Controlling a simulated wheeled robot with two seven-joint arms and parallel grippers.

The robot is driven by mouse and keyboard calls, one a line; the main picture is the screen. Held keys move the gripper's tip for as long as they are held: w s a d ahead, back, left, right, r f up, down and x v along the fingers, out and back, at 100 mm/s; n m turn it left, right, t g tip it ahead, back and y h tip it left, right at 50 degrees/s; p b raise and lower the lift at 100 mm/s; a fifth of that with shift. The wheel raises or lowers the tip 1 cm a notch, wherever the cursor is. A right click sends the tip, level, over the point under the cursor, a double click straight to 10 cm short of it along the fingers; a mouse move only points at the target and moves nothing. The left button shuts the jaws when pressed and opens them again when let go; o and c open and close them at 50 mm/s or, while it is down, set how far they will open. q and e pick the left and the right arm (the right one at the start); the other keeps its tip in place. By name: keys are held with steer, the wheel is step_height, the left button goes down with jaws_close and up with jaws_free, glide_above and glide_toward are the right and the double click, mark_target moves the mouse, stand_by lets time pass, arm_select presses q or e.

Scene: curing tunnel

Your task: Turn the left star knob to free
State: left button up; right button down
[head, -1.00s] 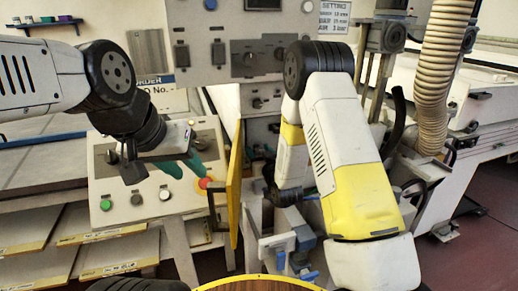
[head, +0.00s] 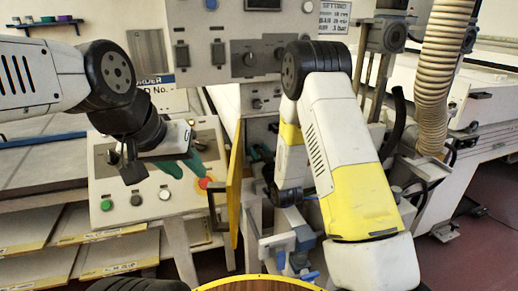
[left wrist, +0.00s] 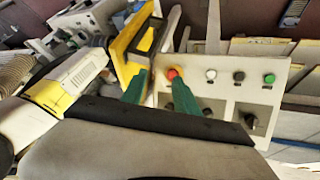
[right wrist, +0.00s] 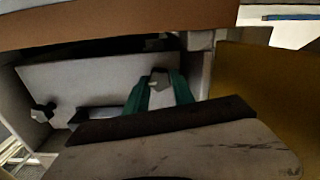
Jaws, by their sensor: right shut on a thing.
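A second, darker knob (right wrist: 42,112) sits at the picture's left on the same plate. In the head view my right arm hides most of the gripper and the held knob. My left gripper (left wrist: 160,90) is open and empty, its green fingers above the sloped button panel; it also shows in the head view (head: 184,163).
The button panel (head: 130,212) carries a red stop button (left wrist: 172,73) close to my left fingers. The open yellow door (head: 234,190) stands between my two grippers. A ribbed hose (head: 434,90) hangs at the right.

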steer(key=n, duration=0.4)
steer(key=shift+a, duration=0.1)
steer(key=n, duration=0.7)
steer(key=shift+a+f+n, duration=0.1)
steer(key=shift+n, duration=0.3)
steer(key=n, duration=0.4)
steer(key=shift+f+n, duration=0.1)
steer(key=shift+n, duration=0.2)
steer(key=c, duration=1.1)
jaws_free()
steer(key=shift+s, duration=0.15)
